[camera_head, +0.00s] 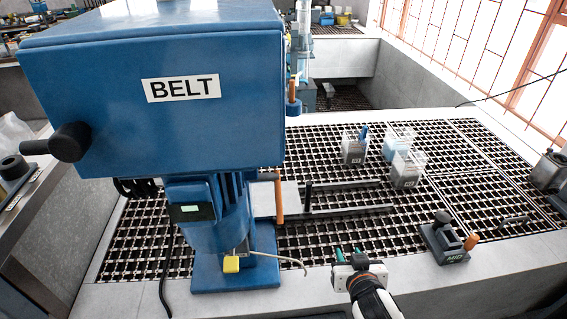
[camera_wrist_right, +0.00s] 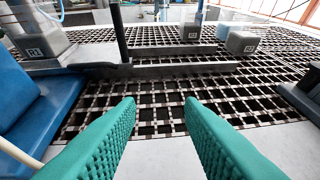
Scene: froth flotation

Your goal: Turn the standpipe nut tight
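A large blue machine (camera_head: 240,50) with a BELT label stands at the left in the head view. Below its housing is a blue column (camera_head: 215,215) on a blue base plate (camera_head: 235,278). I cannot pick out the standpipe nut for certain in either view. My right gripper (camera_head: 347,254) is at the front edge of the grating, right of the base plate and apart from it. In the right wrist view its two green fingers (camera_wrist_right: 160,105) are spread with nothing between them. My left gripper is not in view.
Parallel rails (camera_head: 350,197) run right over the grating. Several labelled containers (camera_head: 354,150) stand behind. A MID fixture (camera_head: 447,240) stands at right. The grating right of the rails is partly clear.

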